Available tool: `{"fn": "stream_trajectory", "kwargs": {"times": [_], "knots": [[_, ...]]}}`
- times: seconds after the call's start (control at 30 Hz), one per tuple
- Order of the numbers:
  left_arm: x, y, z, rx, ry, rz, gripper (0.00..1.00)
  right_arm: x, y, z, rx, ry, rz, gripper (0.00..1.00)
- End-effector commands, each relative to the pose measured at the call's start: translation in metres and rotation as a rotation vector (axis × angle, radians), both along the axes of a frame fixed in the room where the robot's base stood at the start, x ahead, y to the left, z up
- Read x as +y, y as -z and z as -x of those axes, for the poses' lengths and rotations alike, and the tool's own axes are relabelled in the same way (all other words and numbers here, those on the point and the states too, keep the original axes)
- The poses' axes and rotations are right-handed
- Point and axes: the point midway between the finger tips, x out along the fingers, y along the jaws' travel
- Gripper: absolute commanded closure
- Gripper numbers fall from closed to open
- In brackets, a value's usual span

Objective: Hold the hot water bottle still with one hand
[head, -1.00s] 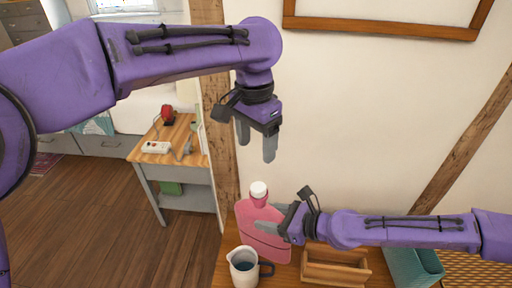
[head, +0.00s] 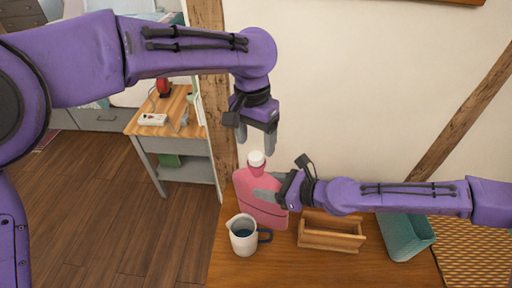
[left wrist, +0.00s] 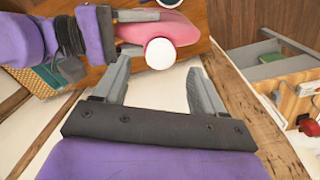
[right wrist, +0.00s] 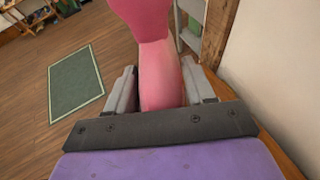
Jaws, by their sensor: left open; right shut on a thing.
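The pink hot water bottle (head: 262,208) stands upright on the wooden table, with a white cap (head: 256,159) on its neck. My right gripper (head: 268,195) is shut on the bottle's body from the right; the right wrist view shows the pink body (right wrist: 160,75) between its two fingers (right wrist: 160,95). My left gripper (head: 258,138) is open and empty, pointing down above the cap. In the left wrist view the white cap (left wrist: 160,54) shows just beyond and between the open fingers (left wrist: 158,80), apart from them.
A white jug (head: 243,238) with a dark handle stands in front of the bottle. A wooden box (head: 330,234) and a teal basket (head: 404,236) stand to the right on the table (head: 290,270). The wall is close behind. A side table (head: 168,128) is at the left.

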Motion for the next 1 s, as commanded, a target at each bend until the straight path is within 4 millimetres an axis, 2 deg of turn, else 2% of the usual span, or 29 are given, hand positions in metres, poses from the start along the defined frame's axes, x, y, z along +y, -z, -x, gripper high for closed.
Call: {"fn": "stream_trajectory", "kwargs": {"times": [0.1, 0.23, 0.6, 0.77, 0.8, 0.83, 1.0], "knots": [[-0.001, 0.02, 0.001, 0.002, 0.0, -0.002, 0.3, 0.0, -0.002, -0.001, -0.003, 0.0, -0.002, 1.0], [-0.001, 0.033, 0.001, 0.001, 0.001, -0.002, 0.3, 0.0, -0.002, -0.001, -0.003, 0.0, -0.002, 1.0], [-0.002, 0.039, 0.001, -0.001, 0.001, -0.001, 0.3, 0.0, -0.002, 0.0, -0.003, 0.0, -0.002, 1.0], [-0.002, 0.039, 0.001, -0.001, 0.001, -0.001, 0.82, 0.0, -0.002, -0.001, -0.003, 0.0, -0.002, 1.0], [-0.002, 0.039, 0.001, -0.001, 0.001, -0.001, 0.95, 0.0, -0.002, 0.0, -0.003, 0.0, -0.002, 1.0], [-0.002, 0.039, 0.001, -0.001, 0.001, -0.001, 0.97, 0.0, -0.002, 0.0, -0.003, 0.0, -0.002, 1.0], [-0.002, 0.039, 0.001, -0.002, 0.01, 0.0, 0.98, 0.0, -0.002, 0.0, -0.003, 0.0, -0.002, 1.0]]}}
